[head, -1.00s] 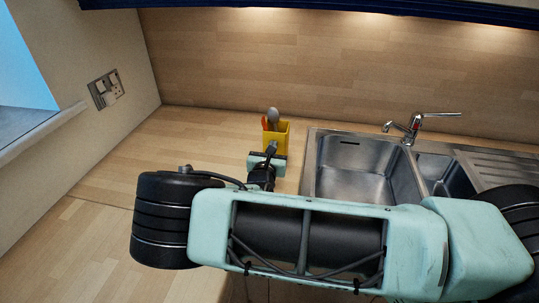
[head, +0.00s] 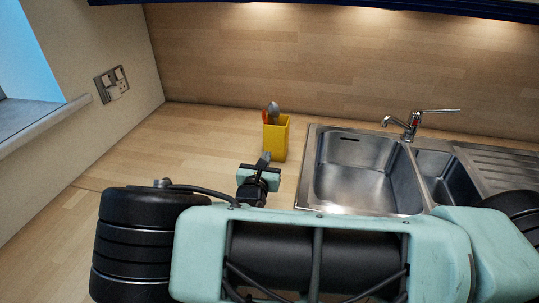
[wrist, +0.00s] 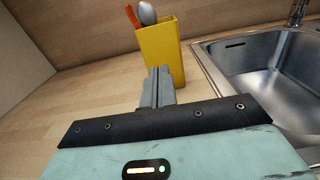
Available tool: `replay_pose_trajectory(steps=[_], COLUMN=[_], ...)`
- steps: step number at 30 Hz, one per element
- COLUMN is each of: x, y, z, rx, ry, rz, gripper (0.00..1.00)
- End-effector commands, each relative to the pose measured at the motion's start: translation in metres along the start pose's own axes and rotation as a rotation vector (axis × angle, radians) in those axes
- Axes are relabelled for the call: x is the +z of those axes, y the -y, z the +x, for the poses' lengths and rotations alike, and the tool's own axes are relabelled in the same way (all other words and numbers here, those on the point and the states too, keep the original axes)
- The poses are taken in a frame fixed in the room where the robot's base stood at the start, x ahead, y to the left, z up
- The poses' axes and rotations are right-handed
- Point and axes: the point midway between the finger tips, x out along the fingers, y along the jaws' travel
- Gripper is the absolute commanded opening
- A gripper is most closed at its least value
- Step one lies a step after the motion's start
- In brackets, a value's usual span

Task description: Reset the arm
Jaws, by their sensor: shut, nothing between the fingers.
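My gripper (head: 263,158) shows in the head view just beyond my teal arm, over the worktop and in front of the yellow utensil holder (head: 276,138). In the wrist view my gripper (wrist: 158,72) has its two grey fingers together with nothing between them. The yellow holder (wrist: 162,48) stands upright just beyond the fingertips there. A grey spoon-like utensil (wrist: 147,13) and an orange-red handle (wrist: 132,16) stick out of it. My arm hides the front part of the worktop in the head view.
A steel sink (head: 362,172) with a tap (head: 411,122) lies right of the holder. The wooden worktop (head: 190,140) left of the holder is clear. A wall with a socket (head: 112,85) bounds the left, and a wooden splashback (head: 330,65) the back.

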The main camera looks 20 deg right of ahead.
Motion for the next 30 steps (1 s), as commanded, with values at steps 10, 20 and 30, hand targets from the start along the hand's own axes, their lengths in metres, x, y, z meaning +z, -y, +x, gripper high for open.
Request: replay_pose_trajectory(steps=[10, 20, 30], x=[-0.001, -0.005, -0.017], y=[0.000, 0.028, 0.108], z=[-0.044, -0.050, -0.129], rx=[0.000, -0.129, -0.704], ry=[0.000, -0.084, -0.475], rz=[0.001, 0.092, 0.524], gripper=[0.00, 0.00, 0.00])
